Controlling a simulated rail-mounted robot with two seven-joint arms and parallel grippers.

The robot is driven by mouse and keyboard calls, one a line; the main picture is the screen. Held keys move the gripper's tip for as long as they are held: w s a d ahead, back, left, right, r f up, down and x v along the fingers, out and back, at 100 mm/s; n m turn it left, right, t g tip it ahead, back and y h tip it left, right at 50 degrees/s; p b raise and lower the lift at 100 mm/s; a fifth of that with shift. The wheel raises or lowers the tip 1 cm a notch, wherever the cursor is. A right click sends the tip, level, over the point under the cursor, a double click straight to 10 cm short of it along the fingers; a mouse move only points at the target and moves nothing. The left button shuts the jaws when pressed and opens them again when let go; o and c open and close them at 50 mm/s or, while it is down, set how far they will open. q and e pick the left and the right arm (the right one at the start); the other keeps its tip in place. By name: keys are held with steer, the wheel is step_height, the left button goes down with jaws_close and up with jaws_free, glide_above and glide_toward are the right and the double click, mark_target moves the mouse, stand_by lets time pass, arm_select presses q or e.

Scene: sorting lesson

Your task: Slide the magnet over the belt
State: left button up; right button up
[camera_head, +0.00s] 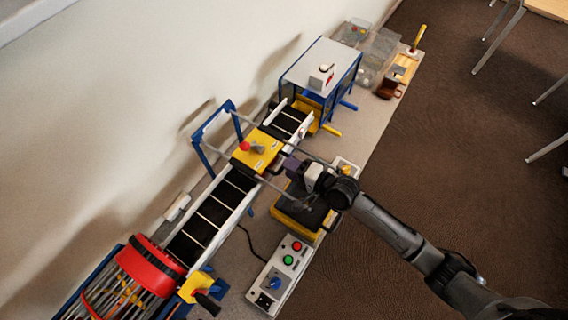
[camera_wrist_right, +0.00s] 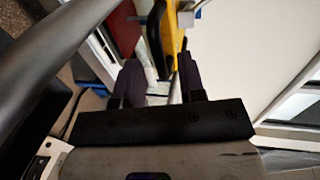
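The magnet carriage is a yellow block (camera_head: 257,150) with a red knob on top. It sits across the conveyor belt (camera_head: 209,216), toward the belt's upper end, on thin rails. My right gripper (camera_head: 286,166) is at the right side of the yellow block, close beside it; contact is unclear. In the right wrist view my two dark fingers (camera_wrist_right: 161,82) are apart, and nothing is clearly clamped between them. A yellow part (camera_wrist_right: 172,30) shows beyond the fingertips. My left gripper is not in view.
A blue frame (camera_head: 202,155) stands over the belt. A red drum (camera_head: 150,262) is at the belt's lower end, and a grey-topped blue housing (camera_head: 322,66) at its upper end. A control box (camera_head: 281,273) and a yellow-rimmed black bin (camera_head: 300,217) lie right of the belt.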

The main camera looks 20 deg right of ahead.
mark_target(265, 161)
steer(key=shift+x, duration=1.4)
jaws_close()
